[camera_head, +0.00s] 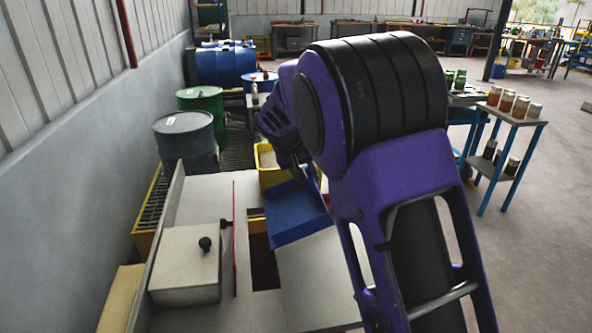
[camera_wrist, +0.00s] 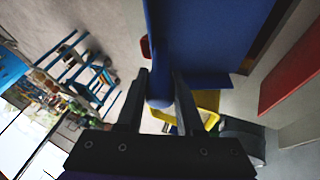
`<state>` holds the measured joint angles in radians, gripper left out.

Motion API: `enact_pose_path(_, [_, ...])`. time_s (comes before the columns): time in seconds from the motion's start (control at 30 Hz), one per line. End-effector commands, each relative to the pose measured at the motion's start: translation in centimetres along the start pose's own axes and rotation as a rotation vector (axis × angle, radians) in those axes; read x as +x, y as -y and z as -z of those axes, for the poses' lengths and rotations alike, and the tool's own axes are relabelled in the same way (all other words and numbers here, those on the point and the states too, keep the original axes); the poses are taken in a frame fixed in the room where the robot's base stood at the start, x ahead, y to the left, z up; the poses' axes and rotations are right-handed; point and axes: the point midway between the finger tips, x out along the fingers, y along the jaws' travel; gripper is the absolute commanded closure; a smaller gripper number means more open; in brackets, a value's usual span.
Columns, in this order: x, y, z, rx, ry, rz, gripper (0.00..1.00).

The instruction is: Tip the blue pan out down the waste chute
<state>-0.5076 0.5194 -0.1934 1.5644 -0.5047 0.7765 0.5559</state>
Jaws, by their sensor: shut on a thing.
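The blue pan (camera_head: 298,210) is held beside and partly over a dark rectangular opening (camera_head: 263,262) in the pale bench, which looks like the waste chute. The pan looks tilted, with its lower edge toward the opening; I see no contents in it. In the wrist view the blue pan (camera_wrist: 205,35) fills the top, with its rounded blue handle (camera_wrist: 158,98) between my fingers. My gripper (camera_wrist: 158,85) is shut on that handle. In the head view my purple arm hides most of the gripper. The dark opening also shows in the wrist view (camera_wrist: 266,40).
A thin red panel (camera_head: 235,240) stands left of the opening, beside a pale box with a black knob (camera_head: 187,262). A yellow bin (camera_head: 270,178) stands behind the pan. Drums (camera_head: 186,140) line the left wall. A shelf with jars (camera_head: 512,118) is at right.

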Motion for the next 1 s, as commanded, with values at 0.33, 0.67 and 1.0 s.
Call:
enact_pose_path(0.33, [2.1, -2.8, -0.4, 0.094, 0.039, 0.208, 1.00])
enact_pose_path(0.67, [3.6, -3.6, -0.9, 0.139, 0.057, 0.325, 1.00])
enact_pose_path(1.0, [3.7, -3.6, -0.9, 0.143, 0.057, 0.339, 1.00])
